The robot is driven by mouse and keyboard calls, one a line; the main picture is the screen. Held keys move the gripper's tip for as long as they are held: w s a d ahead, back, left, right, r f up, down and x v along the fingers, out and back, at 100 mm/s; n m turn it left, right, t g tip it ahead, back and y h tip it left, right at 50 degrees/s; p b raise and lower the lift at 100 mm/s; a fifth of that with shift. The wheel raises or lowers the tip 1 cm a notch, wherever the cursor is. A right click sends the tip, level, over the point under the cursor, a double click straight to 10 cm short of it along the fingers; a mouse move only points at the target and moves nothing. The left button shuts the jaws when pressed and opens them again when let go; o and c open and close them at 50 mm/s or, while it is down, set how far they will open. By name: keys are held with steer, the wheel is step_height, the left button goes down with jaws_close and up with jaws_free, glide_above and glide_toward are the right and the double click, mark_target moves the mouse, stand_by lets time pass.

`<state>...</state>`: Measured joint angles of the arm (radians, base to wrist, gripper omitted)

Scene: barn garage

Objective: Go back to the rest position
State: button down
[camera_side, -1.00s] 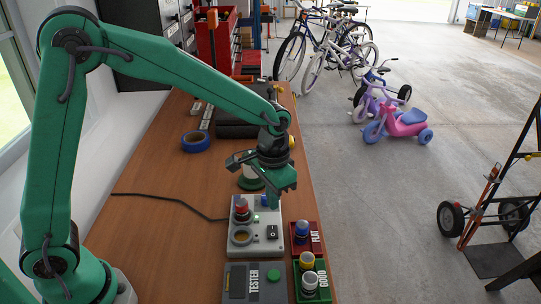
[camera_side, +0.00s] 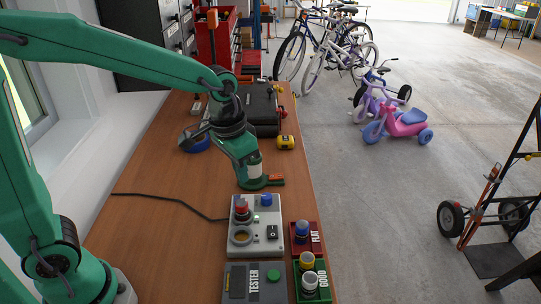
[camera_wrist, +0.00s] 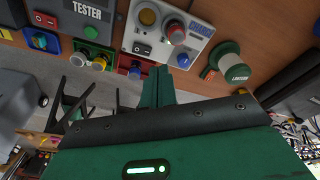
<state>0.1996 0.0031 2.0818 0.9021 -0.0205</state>
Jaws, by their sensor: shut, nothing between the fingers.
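In the wrist view the closed fingers (camera_wrist: 167,86) point toward the grey charger box (camera_wrist: 150,40). The charger (camera_side: 262,236) carries a red knob (camera_side: 241,209), a blue piece (camera_side: 266,200) and a round socket. The tester (camera_side: 255,283) lies in front. A red FLAT tray (camera_side: 315,237) holds a blue-topped piece. A green GOOD tray (camera_side: 322,283) holds a yellow-topped and a whitish piece.
Blue tape (camera_side: 197,145) and a yellow tape measure (camera_side: 286,142) lie farther back, near a dark case (camera_side: 264,106). A black cable (camera_side: 165,197) crosses the bench. Bikes (camera_side: 330,45) stand on the floor beyond.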

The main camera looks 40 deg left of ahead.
steer(key=s+a+r+n+t, duration=0.1)
steer(key=s+a+r+t, duration=0.1)
steer(key=s, duration=0.5)
steer(key=s+a+r+n+t, duration=0.1)
steer(key=s+a+r, duration=0.3)
steer(key=s, duration=0.3)
steer(key=shift+a+t, duration=0.4)
steer(key=shift+a, duration=0.3)
